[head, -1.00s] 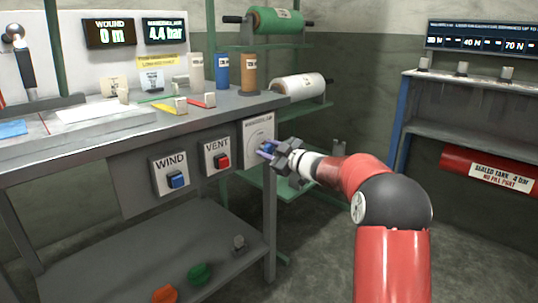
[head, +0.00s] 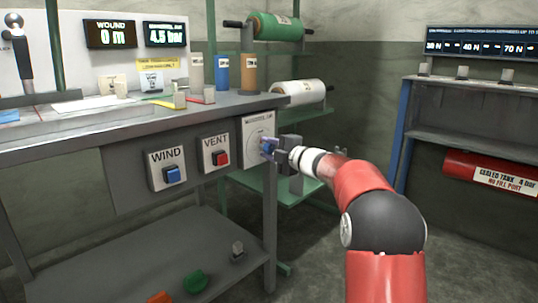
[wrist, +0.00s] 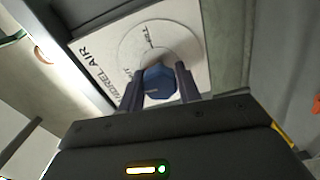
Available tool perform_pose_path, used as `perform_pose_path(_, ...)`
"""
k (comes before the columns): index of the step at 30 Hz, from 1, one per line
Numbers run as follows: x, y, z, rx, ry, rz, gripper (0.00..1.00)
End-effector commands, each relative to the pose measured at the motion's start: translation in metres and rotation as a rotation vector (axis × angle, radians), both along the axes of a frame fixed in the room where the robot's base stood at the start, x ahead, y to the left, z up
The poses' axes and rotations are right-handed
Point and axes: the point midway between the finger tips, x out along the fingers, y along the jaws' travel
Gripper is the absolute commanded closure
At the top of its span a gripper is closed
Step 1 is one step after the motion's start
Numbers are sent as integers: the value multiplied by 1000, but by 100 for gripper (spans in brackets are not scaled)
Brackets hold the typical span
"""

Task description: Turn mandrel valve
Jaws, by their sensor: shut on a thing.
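The mandrel valve is a blue knob (wrist: 159,83) on a white panel (wrist: 191,17) marked "MANDREL AIR", with a round dial behind it. In the head view the panel (head: 257,125) is on the bench front, right of the VENT button. My gripper (wrist: 160,88) is shut on the knob, one dark finger on each side. In the head view my gripper (head: 270,149) reaches the knob from the right and covers part of it. The mandrel display (head: 165,34) reads 4.5 bar.
The WIND button (head: 172,175) and VENT button (head: 221,158) are left of the valve. The bench top (head: 90,138) holds several small items. A rack with a green roll (head: 277,25) and a white roll (head: 300,92) stands behind. A red tank (head: 480,171) is at right.

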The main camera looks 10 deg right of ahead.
Motion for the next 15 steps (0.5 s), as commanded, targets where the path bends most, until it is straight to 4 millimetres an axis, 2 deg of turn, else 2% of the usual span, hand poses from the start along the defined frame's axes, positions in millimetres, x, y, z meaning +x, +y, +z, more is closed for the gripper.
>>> perform_pose_path(15,0,0,-3,-110,-75,1,89)
